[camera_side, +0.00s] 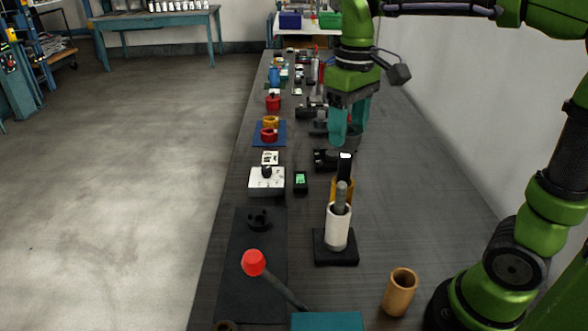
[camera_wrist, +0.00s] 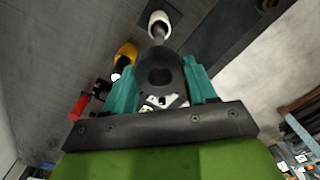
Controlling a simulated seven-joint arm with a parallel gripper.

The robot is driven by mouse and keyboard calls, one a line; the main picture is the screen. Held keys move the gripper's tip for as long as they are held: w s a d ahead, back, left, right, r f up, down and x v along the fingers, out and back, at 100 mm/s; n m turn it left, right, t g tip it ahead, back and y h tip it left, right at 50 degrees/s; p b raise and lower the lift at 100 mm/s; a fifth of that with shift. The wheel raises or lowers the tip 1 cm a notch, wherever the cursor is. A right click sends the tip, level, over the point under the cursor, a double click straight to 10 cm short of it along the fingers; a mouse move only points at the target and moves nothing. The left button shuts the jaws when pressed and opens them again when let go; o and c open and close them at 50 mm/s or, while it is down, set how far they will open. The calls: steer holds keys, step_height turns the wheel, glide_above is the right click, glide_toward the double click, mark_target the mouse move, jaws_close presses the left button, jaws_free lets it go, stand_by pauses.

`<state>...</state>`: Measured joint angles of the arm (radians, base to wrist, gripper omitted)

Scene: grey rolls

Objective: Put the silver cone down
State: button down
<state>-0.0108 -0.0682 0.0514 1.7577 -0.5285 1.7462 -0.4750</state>
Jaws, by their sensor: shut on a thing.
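My gripper (camera_side: 350,122) has teal fingers pointing down over the far half of the long dark table. It is shut on a dark grey piece (camera_side: 353,139), which I take to be the silver cone; its lower end shows beside the fingers. In the wrist view the cone (camera_wrist: 160,72) sits between the two fingers, rounded, with a darker round patch on its face. The fingers hide part of it. I cannot tell how far its lower end is above the table.
A white cylinder with a grey rod (camera_side: 338,228) stands on a black base, with a yellow piece (camera_side: 343,188) behind it. A black device (camera_side: 325,159) lies near below the gripper. A tan cup (camera_side: 399,292) stands at front right. The table's right side is mostly clear.

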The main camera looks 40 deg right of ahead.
steer(key=s+a, duration=0.4)
steer(key=a, duration=0.5)
step_height(320, 180, down, 21)
steer(key=w+a, duration=0.2)
steer(key=w, duration=0.2)
steer(key=w+a+f, duration=0.1)
steer(key=w, duration=0.4)
steer(key=w+a, duration=0.2)
steer(key=w, duration=0.3)
steer(key=shift+w+a+f, duration=0.25)
steer(key=shift+a, duration=0.1)
steer(key=shift+w+f, duration=0.15)
steer(key=shift+f, duration=1.6)
steer(key=shift+f, duration=0.2)
steer(key=shift+c, duration=1.7)
jaws_free()
